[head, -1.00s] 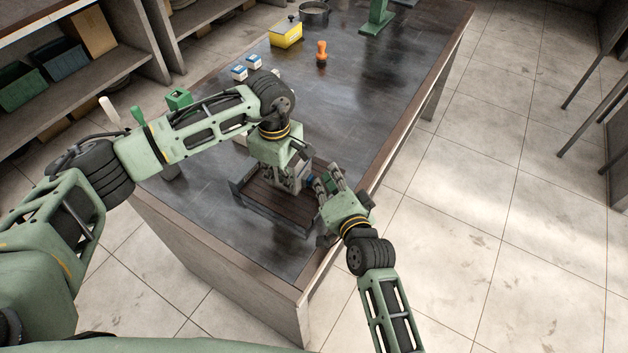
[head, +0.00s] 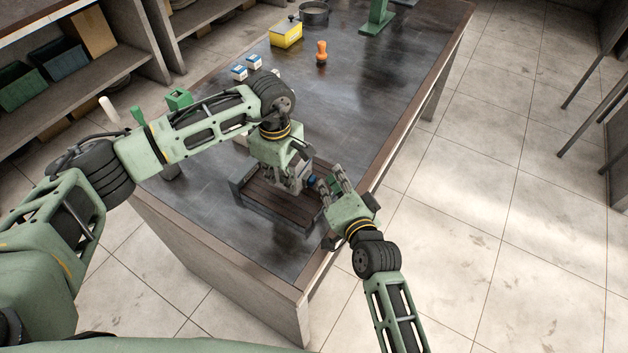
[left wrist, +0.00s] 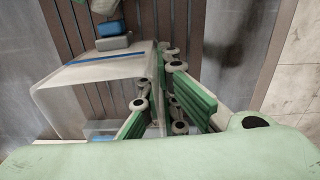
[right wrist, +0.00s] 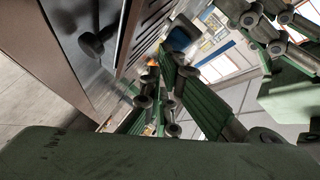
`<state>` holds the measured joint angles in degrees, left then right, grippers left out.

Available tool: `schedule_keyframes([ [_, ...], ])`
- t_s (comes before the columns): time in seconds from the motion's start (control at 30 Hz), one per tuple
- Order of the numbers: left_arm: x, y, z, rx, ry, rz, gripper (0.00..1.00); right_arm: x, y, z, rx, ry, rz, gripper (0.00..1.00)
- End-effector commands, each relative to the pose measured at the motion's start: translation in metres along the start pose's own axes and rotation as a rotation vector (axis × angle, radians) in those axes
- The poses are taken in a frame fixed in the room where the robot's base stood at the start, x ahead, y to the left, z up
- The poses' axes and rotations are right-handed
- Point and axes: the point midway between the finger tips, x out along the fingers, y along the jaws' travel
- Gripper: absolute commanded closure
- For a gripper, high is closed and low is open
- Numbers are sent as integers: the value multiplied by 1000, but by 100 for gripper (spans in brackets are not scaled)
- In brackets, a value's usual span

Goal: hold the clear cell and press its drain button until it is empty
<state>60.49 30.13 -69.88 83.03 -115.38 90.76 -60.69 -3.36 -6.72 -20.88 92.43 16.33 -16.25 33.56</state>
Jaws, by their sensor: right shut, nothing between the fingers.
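The clear cell (left wrist: 95,78) is a see-through box with a blue line, seen in the left wrist view over brown slats. My left gripper (head: 293,184) is shut on its wall, one finger on each side; in the head view it hides most of the cell. The blue drain button (left wrist: 113,43) sticks out at the cell's far side in the left wrist view; it also shows in the head view (head: 312,181). My right gripper (head: 336,180) is shut and empty, its tips just right of the button. I cannot tell whether they touch it. The liquid level is unclear.
The slatted tray (head: 262,208) lies under the cell near the dark table's (head: 345,125) front edge. Farther back stand an orange-handled tool (head: 321,53), a yellow box (head: 286,34), small blue-and-white boxes (head: 239,73) and a metal pot (head: 314,13). The mid-table is clear.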

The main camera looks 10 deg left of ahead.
Motion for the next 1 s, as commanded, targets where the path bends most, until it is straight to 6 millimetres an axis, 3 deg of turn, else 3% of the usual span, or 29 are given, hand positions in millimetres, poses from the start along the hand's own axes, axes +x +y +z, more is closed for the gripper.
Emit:
schedule_keyframes([
  [0.57,0,0,-2,-3,3,0,100,-10,7,-8,0,2,0,100],
  [1.0,0,0,-2,-3,3,0,100,-39,29,-29,-1,2,0,100],
])
